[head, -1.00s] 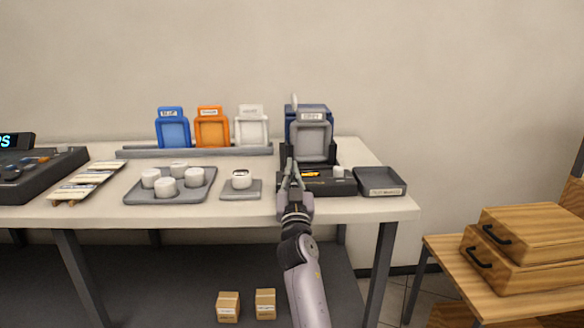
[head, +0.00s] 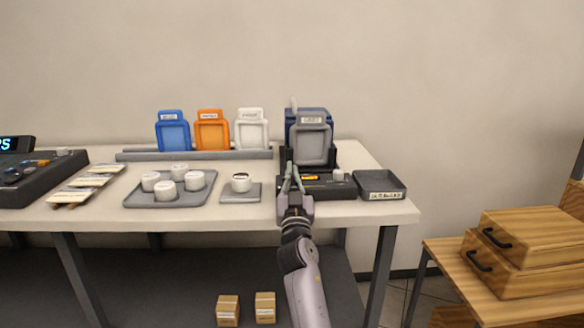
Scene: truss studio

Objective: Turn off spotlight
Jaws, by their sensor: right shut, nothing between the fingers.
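The spotlight (head: 312,138) stands at the right of the table, a dark blue body with a grey framed panel on its front. Its black base (head: 325,187) carries an orange lit spot and a pale knob (head: 338,175). My right gripper (head: 291,172) is shut and empty, with its fingertips at the left part of the base; I cannot tell whether they touch it. The gripper partly hides the base's left end. My left gripper is not in view.
A grey tray (head: 381,194) sits right of the base. A small plate (head: 254,192) with a white cup and a larger tray (head: 134,198) with several white cups lie to the left. Blue, orange and white frames (head: 212,134) stand in a rack behind. A console (head: 40,188) is at far left.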

